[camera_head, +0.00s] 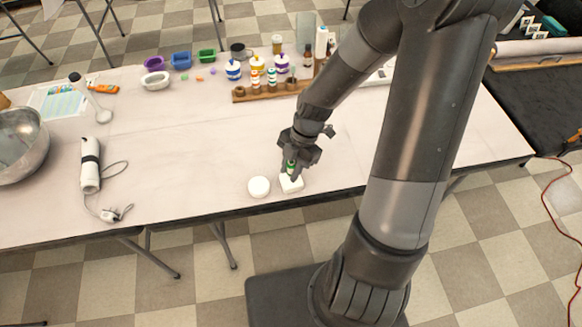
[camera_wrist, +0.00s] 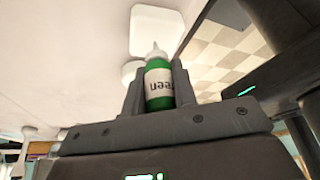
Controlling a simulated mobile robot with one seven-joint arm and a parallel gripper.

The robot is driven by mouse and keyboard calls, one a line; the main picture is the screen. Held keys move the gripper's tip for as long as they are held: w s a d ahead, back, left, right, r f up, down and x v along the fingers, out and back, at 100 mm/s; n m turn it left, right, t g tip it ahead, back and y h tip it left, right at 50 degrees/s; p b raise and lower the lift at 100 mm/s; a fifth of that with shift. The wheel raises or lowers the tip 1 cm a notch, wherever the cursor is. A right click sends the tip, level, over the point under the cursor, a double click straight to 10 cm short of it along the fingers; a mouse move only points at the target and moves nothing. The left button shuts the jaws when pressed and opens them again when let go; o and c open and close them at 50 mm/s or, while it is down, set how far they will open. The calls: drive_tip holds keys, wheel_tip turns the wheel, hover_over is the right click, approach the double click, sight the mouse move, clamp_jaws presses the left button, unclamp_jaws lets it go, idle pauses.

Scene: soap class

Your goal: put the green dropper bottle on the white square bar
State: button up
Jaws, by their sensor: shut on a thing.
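My gripper (camera_head: 291,168) is shut on the green dropper bottle (camera_head: 290,165), near the front edge of the table. In the wrist view the bottle (camera_wrist: 159,86) sits between the two fingers (camera_wrist: 157,80), with its white label and pale nozzle showing. The white square bar (camera_head: 292,185) lies on the table just below the bottle in the head view. In the wrist view the bar (camera_wrist: 153,28) appears beyond the nozzle. I cannot tell whether bottle and bar touch.
A round white bar (camera_head: 259,187) lies just left of the square one. A wooden rack (camera_head: 268,91) with small bottles stands farther back. A white hand blender (camera_head: 90,165) and a metal bowl (camera_head: 20,145) are at left. The middle of the table is clear.

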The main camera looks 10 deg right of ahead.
drive_tip(key=o, duration=1)
drive_tip(key=shift+c, duration=0.2)
drive_tip(key=v, duration=1.2)
drive_tip(key=s+d+r+m+t+h, duration=0.1)
drive_tip(key=s+r+m+t, duration=0.3)
drive_tip(key=r+m, duration=0.5)
drive_tip(key=s+d+r+m+t+h, duration=0.1)
drive_tip(key=s+r+m+t, duration=0.3)
drive_tip(key=s+r+m, duration=0.5)
drive_tip(key=shift+r+m+h, duration=0.3)
drive_tip(key=shift+m+h, duration=0.5)
drive_tip(key=shift+m, duration=2.6)
